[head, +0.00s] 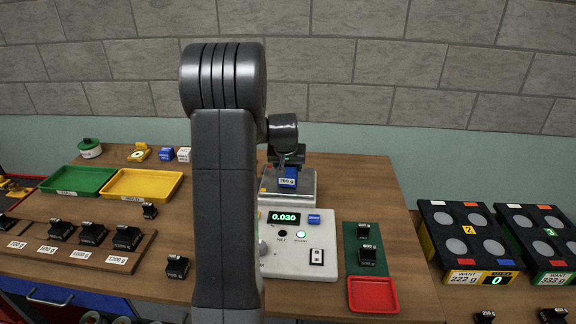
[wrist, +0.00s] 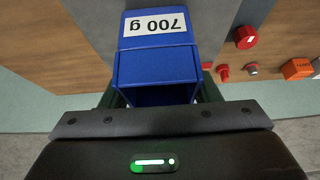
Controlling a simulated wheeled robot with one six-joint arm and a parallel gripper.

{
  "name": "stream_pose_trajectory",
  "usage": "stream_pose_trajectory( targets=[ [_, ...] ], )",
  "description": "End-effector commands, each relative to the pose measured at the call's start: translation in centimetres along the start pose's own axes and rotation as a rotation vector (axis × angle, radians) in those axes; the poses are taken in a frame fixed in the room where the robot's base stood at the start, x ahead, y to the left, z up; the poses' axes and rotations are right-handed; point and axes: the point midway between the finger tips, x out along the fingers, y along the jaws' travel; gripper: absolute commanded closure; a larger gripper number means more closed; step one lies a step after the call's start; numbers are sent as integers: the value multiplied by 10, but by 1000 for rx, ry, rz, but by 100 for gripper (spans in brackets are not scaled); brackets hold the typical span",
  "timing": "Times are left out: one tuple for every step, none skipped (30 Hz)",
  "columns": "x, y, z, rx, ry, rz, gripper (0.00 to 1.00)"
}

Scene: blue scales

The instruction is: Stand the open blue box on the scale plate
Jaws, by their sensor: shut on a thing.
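The open blue box (head: 290,174) with a white "700 g" label is at the scale plate (head: 304,191) in the head view. My gripper (head: 289,161) is above it, partly hidden by my arm. In the wrist view my gripper (wrist: 158,88) is shut on the blue box (wrist: 150,66), with one finger on each side of it. The box's dark opening faces my gripper, and its label reads upside down. The scale display (head: 284,217) reads 0.030. I cannot tell whether the box's base touches the plate.
My arm hides the middle of the table. A green tray (head: 77,181) and a yellow tray (head: 143,184) lie at the left. Black weights stand on a wooden rack (head: 72,249) and a green mat (head: 365,264). A red tray (head: 373,294) lies at front right.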

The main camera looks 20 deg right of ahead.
Motion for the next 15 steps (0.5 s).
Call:
stream_pose_trajectory(
  targets=[
    [2, 0, 2, 0, -1, 0, 67],
    [3, 0, 2, 0, 1, 0, 67],
    [4, 0, 2, 0, 2, 0, 67],
    [4, 0, 2, 0, 2, 0, 67],
    [4, 0, 2, -1, 2, 0, 67],
    [4, 0, 2, -1, 2, 0, 67],
    [4, 0, 2, -1, 2, 0, 67],
    [4, 0, 2, -1, 2, 0, 67],
    [4, 0, 2, -1, 2, 0, 67],
    [5, 0, 3, -1, 2, 0, 67],
    [6, 0, 3, -1, 2, 0, 67],
    [8, 0, 4, -1, 2, 0, 67],
    [8, 0, 4, -1, 2, 0, 42],
    [6, 0, 4, -1, 2, 0, 36],
    [6, 0, 4, -1, 2, 0, 28]
  ],
)
